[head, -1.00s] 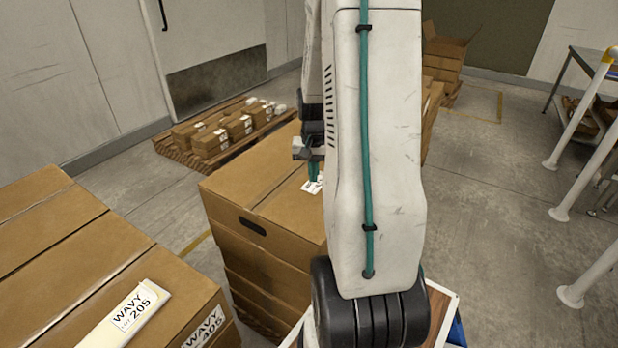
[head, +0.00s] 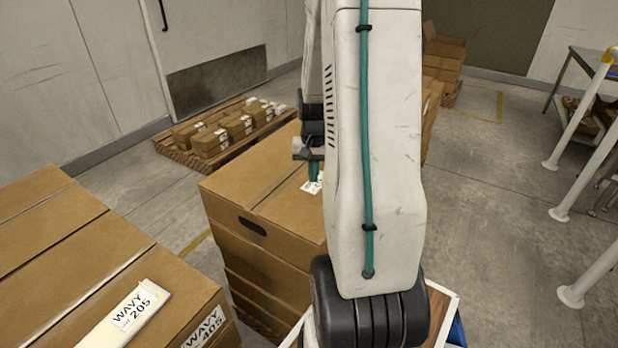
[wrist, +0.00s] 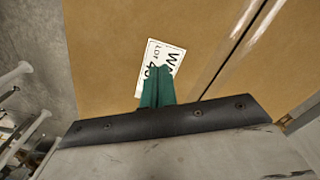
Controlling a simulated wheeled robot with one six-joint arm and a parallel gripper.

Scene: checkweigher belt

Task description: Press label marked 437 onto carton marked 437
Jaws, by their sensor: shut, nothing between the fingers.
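A white label (wrist: 155,54) lies on the brown top of a carton (wrist: 100,45). In the head view the label (head: 309,188) is small and unreadable on the middle stack's top carton (head: 262,185). My gripper (wrist: 157,74) has teal fingers, shut and empty, with their tips over the label. In the head view my gripper (head: 314,174) is partly hidden behind my arm, and whether the tips touch the label is hard to tell.
A nearer carton (head: 70,240) at the left carries a strip with a label marked 205 (head: 138,305) and a side label marked 405 (head: 205,329). A pallet of small boxes (head: 215,140) stands behind. White rails (head: 590,200) stand at the right, with open floor between.

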